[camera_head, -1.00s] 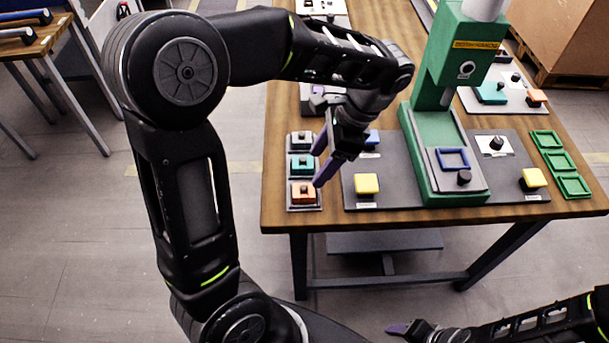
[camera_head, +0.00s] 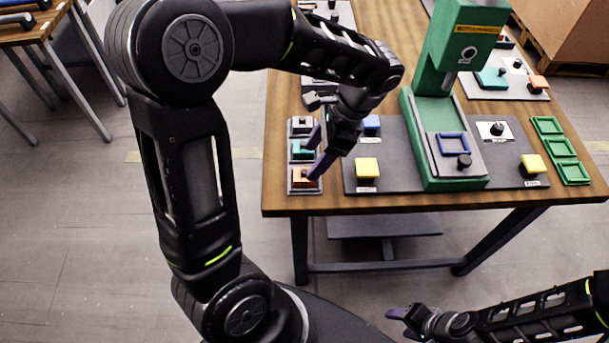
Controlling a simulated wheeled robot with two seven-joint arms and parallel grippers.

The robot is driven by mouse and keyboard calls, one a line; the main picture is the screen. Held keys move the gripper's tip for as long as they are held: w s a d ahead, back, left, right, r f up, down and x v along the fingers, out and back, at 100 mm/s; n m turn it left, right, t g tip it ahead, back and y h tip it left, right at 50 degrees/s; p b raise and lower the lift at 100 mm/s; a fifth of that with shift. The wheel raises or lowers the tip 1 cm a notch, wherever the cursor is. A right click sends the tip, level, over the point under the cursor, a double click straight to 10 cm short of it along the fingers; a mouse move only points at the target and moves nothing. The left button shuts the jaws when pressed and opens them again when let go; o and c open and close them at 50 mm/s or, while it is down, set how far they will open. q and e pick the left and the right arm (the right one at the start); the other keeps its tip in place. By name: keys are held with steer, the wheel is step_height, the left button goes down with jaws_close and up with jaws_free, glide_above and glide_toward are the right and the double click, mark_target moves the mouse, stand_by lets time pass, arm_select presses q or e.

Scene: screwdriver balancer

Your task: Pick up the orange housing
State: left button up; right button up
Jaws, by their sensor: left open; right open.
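The orange housing (camera_head: 301,181) sits in the nearest slot of a grey tray (camera_head: 291,190) at the table's left front. It has a dark knob on top. A teal housing (camera_head: 297,154) is in the slot behind it, and a grey one (camera_head: 299,126) is at the back. My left gripper (camera_head: 314,157) is open and empty, with its purple fingers pointing down over the tray. One fingertip overlaps the orange housing in the picture; I cannot tell if it touches. My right gripper (camera_head: 398,322) is open and empty, low at the front, away from the table.
A green press (camera_head: 433,120) with a blue frame (camera_head: 453,145) stands right of the tray. Yellow buttons (camera_head: 367,167) are on the dark panel. Green empty trays (camera_head: 562,149) lie at the right edge. The wooden table (camera_head: 400,205) has a clear front strip.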

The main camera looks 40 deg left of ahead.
mark_target(305, 171)
arm_select(q)
steer(key=x, duration=0.4)
steer(key=shift+s+f+p, duration=0.1)
steer(key=shift+f+p, duration=0.2)
steer(key=shift+c, duration=0.4)
jaws_close()
stand_by(0.3)
